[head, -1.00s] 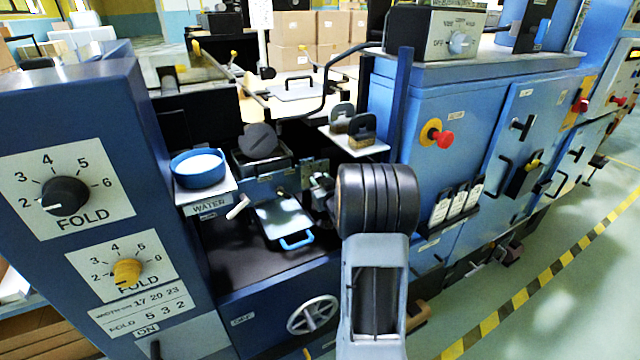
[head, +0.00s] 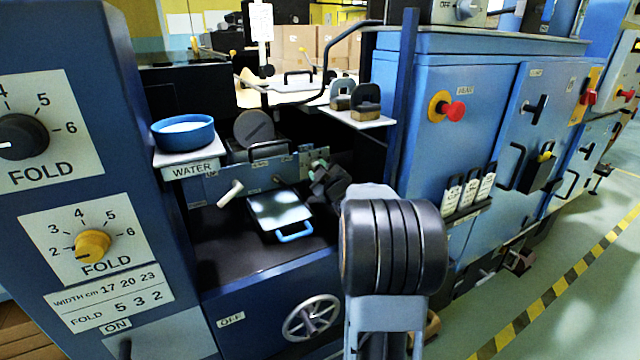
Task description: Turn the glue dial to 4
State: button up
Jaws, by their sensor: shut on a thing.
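My gripper (head: 328,184) is dark and small in the head view, beyond my thick arm joint. It is at the machine's inner panel, right of the white tray with the blue handle (head: 280,212). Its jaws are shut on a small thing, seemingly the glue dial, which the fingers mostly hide. A small plate (head: 307,158) shows just behind the fingers. I cannot read a glue label or the dial's setting. Two other dials, a black one (head: 22,137) and a yellow one (head: 92,245), are on the left panel, both labelled FOLD.
A blue water bowl (head: 184,133) stands on a shelf left of the gripper. A white lever (head: 230,194) juts out by the tray. A handwheel (head: 311,318) is below. A blue cabinet with a red button (head: 453,111) stands at right, with open floor beyond.

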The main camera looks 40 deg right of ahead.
jog(key=shift+n+b, duration=0.95)
jog(key=shift+n, duration=0.05)
jog(key=o, duration=0.9)
jog(key=shift+s, duration=0.1)
jog(key=p+v, duration=0.2)
jog(key=v, duration=1.1)
jog(key=shift+s+f, duration=0.1)
jog(key=shift+s, duration=0.25)
